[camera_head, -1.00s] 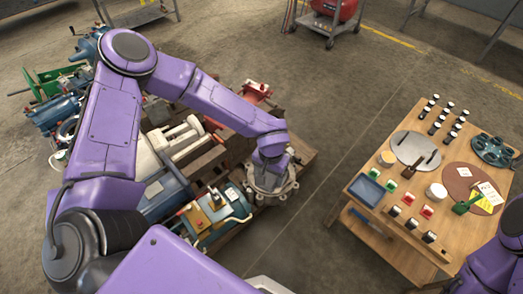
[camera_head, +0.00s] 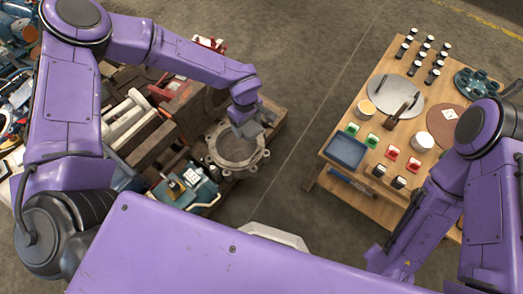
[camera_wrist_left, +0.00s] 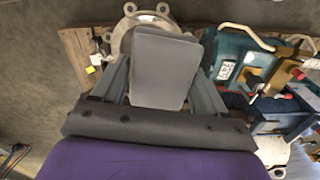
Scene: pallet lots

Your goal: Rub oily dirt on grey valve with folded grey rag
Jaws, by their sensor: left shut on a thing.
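The grey valve (camera_head: 217,157), a round flanged ring with bolt lugs, sits on the pallet among other parts in the head view. Its rim also shows at the top of the left wrist view (camera_wrist_left: 128,22). My left gripper (camera_head: 248,128) is over the valve's upper right side. It is shut on the folded grey rag (camera_wrist_left: 165,70), a flat grey pad between its fingers in the wrist view. The rag hides part of the valve; I cannot tell if they touch. I cannot make out the oily dirt. My right arm shows at the right, but its gripper is out of sight.
A blue-green machine (camera_head: 188,190) stands close to the valve, also at the right of the wrist view (camera_wrist_left: 240,62). A wooden table (camera_head: 338,120) at the right holds a blue tray (camera_head: 346,151), discs and several small blocks. Bare floor lies between pallet and table.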

